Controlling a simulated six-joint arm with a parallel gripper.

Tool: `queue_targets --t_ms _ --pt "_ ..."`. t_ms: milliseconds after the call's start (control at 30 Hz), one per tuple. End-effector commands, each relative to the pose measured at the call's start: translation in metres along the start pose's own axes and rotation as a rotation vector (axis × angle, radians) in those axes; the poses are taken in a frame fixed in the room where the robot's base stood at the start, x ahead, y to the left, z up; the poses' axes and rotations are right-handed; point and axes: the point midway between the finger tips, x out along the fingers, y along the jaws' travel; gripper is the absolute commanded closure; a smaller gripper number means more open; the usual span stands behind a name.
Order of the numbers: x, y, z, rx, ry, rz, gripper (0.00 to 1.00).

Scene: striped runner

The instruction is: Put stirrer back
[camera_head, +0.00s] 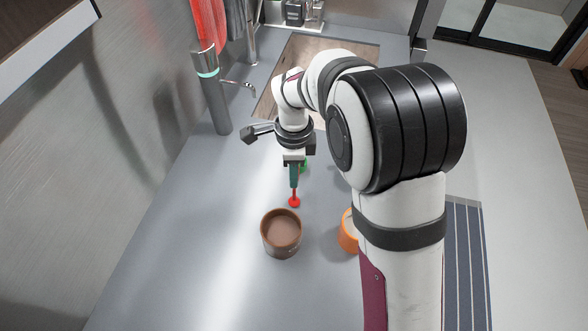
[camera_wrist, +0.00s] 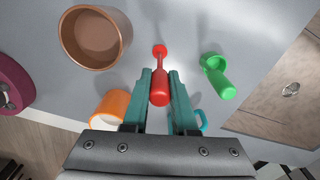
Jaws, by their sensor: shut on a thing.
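A red stirrer is held by its handle (camera_wrist: 160,90) between the teal fingers of my gripper (camera_wrist: 160,74). Its round red end (camera_head: 294,202) points down in the head view, just beyond the far rim of a brown pot (camera_head: 282,253). Whether that end touches the counter, I cannot tell. My gripper (camera_head: 294,174) is shut on the stirrer, and its fingers partly cover the handle. The brown pot stands upright and also shows at upper left in the wrist view (camera_wrist: 95,40). The stirrer is outside the pot.
An orange cup (camera_head: 348,232) stands right of the pot, partly behind my arm. A green scoop-like utensil (camera_wrist: 219,78) is right of the stirrer. A teal handle (camera_wrist: 203,121) shows beside the right finger. A striped runner (camera_head: 468,265) lies at right. The counter left of the pot is clear.

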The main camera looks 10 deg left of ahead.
Motion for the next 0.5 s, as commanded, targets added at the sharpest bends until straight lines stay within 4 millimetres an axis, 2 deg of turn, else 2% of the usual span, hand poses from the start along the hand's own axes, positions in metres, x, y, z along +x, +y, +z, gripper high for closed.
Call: queue_targets --t_ms 67,100,233,500 --pt "0.0025 0.0003 -0.0002 0.000 0.000 0.001 1.00" --pt "0.0025 0.0001 -0.0002 0.000 0.000 0.001 0.69" --pt "0.0022 0.0001 -0.0002 0.000 0.000 0.001 0.46" --pt "0.0014 0.0000 -0.0002 0.000 0.000 0.000 0.44"
